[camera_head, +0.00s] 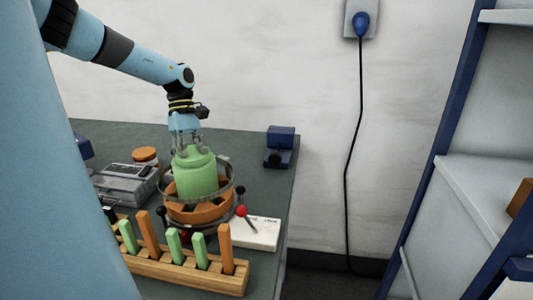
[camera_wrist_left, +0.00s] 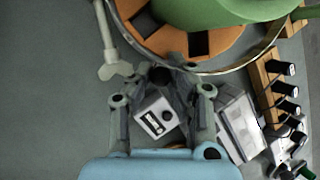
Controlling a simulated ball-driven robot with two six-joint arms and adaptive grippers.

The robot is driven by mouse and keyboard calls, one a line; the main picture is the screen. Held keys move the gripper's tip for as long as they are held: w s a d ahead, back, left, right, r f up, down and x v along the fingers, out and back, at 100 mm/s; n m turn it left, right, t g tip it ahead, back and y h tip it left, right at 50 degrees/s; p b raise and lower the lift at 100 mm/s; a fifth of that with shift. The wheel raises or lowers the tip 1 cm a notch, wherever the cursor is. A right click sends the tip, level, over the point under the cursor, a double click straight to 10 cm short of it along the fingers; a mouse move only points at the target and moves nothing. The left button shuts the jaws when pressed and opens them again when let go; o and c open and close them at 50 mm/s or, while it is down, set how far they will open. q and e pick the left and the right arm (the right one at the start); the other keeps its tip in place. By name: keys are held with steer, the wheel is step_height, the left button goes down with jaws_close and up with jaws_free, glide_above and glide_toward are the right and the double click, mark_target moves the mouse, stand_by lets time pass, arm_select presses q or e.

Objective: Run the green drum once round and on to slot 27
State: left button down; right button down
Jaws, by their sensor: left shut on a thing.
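The green drum (camera_head: 197,177) stands upright on an orange slotted base (camera_head: 200,211), with a metal ring (camera_head: 226,178) around it. My left gripper (camera_head: 187,148) is at the drum's far side, its fingers partly hidden by the drum. In the left wrist view the drum (camera_wrist_left: 225,10) is at the top right, above the orange base (camera_wrist_left: 180,38) with dark slots. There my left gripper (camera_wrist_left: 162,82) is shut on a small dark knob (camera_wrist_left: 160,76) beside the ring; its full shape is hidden. No slot number is readable. My right gripper is not in view.
A wooden rack (camera_head: 188,275) with green and orange slats stands in front of the drum. A red-knobbed lever (camera_head: 241,211) and white plate (camera_head: 262,234) are at its right. A grey case (camera_head: 127,186) is at left, a blue device (camera_head: 280,147) at the back right.

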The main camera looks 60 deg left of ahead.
arm_select(q)
steer(key=shift+w+m+b, duration=0.45)
steer(key=shift+m+b, duration=0.05)
steer(key=shift+b, duration=0.1)
steer(key=c, duration=1.2)
jaws_free()
